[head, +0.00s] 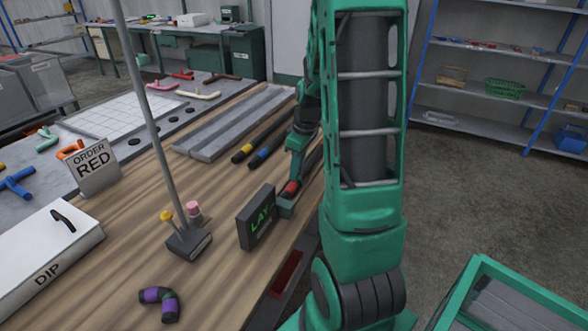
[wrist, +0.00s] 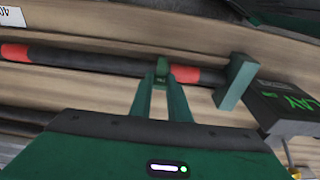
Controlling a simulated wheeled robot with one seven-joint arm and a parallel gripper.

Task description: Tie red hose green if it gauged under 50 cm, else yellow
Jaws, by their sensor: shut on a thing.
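The red hose is a black tube with a red band near each end. In the wrist view the red hose (wrist: 90,60) runs across the picture, and my gripper (wrist: 163,74) is shut on it close to its right-hand red band. That end is close to an upright green block (wrist: 236,82); I cannot tell if they touch. In the head view a red band of the hose (head: 291,188) shows below my gripper (head: 296,166); my arm hides much of the rest. A dark gauge box (head: 257,217) beside the block shows green letters "LAY"; no length is readable. I see no clear green or yellow tie.
Hoses with yellow (head: 242,152) and blue (head: 262,155) bands lie behind. A sign (head: 92,167) reads "ORDER RED". A pole base (head: 189,243) with yellow and pink knobs, a white DIP box (head: 45,260) and a purple-banded bent piece (head: 160,303) stand left of the gauge box.

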